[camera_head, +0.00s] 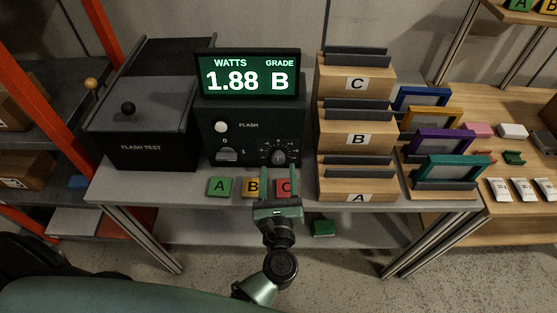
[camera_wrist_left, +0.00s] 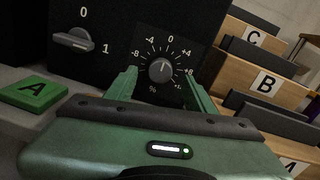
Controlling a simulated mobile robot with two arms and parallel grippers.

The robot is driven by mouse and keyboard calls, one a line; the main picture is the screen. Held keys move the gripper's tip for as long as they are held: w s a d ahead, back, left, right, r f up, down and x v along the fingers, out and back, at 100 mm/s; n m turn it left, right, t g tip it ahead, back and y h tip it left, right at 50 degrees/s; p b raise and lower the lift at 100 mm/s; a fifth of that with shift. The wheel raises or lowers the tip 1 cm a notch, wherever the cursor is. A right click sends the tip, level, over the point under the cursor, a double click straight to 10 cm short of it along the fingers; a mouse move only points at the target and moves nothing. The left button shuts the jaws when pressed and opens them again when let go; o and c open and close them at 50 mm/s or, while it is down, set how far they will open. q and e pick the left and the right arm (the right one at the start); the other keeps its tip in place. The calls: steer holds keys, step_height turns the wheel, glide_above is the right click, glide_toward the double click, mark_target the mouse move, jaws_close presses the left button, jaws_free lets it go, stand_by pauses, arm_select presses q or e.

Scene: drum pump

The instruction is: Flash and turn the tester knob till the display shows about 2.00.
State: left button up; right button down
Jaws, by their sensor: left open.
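The display (camera_head: 247,76) reads WATTS 1.88 and GRADE B. Below it stands the dark tester (camera_head: 245,115) with a white FLASH button (camera_head: 221,127), a 0/1 switch (camera_head: 228,155) and a round knob (camera_head: 279,157) on a percent dial. The knob also shows in the left wrist view (camera_wrist_left: 161,69), its pointer near the 0 mark at the top. My left gripper (camera_head: 280,176) is open and empty in front of the knob, with a fingertip to either side of it in the wrist view (camera_wrist_left: 160,90). Whether the fingers touch the knob cannot be told. My right gripper is not in view.
Green A (camera_head: 218,187), yellow B (camera_head: 251,187) and red C (camera_head: 286,188) blocks lie along the table front. The FLASH TEST box (camera_head: 147,145) stands left. Wooden bins (camera_head: 330,184) labelled A, B and C and coloured frames (camera_head: 450,167) stand right.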

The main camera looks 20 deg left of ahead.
mark_target(278, 162)
arm_select(q)
steer(key=x, duration=0.2)
steer(key=shift+w, duration=0.3)
steer(key=shift+w+a+p, duration=0.2)
steer(key=shift+w+p, duration=0.1)
steer(key=shift+w, duration=0.15)
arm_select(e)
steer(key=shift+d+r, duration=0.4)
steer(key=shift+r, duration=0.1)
arm_select(q)
steer(key=shift+c, duration=0.3)
jaws_close()
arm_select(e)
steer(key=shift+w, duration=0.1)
